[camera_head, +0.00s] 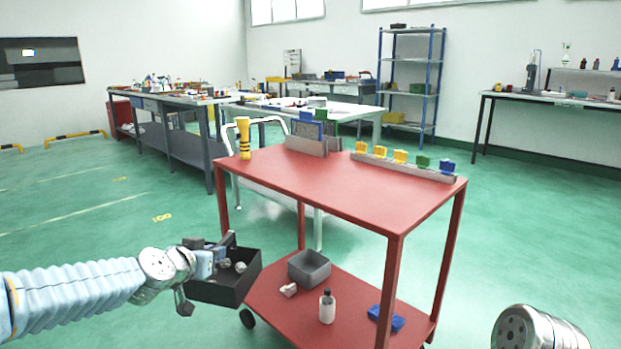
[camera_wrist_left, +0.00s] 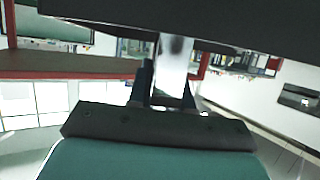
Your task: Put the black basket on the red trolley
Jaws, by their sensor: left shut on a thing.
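The black basket (camera_head: 240,287) is in the head view, left of the red trolley (camera_head: 330,189) and below the level of its top. It holds several small silver-grey parts and looks slightly tilted. My left gripper (camera_head: 217,257) is shut on the basket at its left side; the exact grip on the wall is hard to make out. In the left wrist view a large dark surface, apparently the basket (camera_wrist_left: 230,25), fills the top, beyond my left fingers (camera_wrist_left: 166,95). My right gripper is out of view; only a part of my right arm shows at the bottom right.
The trolley top has a clear middle. A yellow-black tool (camera_head: 244,138), a grey holder (camera_head: 306,146) and a rail of coloured blocks (camera_head: 404,166) stand along its far edge. The lower shelf carries a grey bin (camera_head: 310,270), a white bottle (camera_head: 327,307) and a blue item (camera_head: 386,318).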

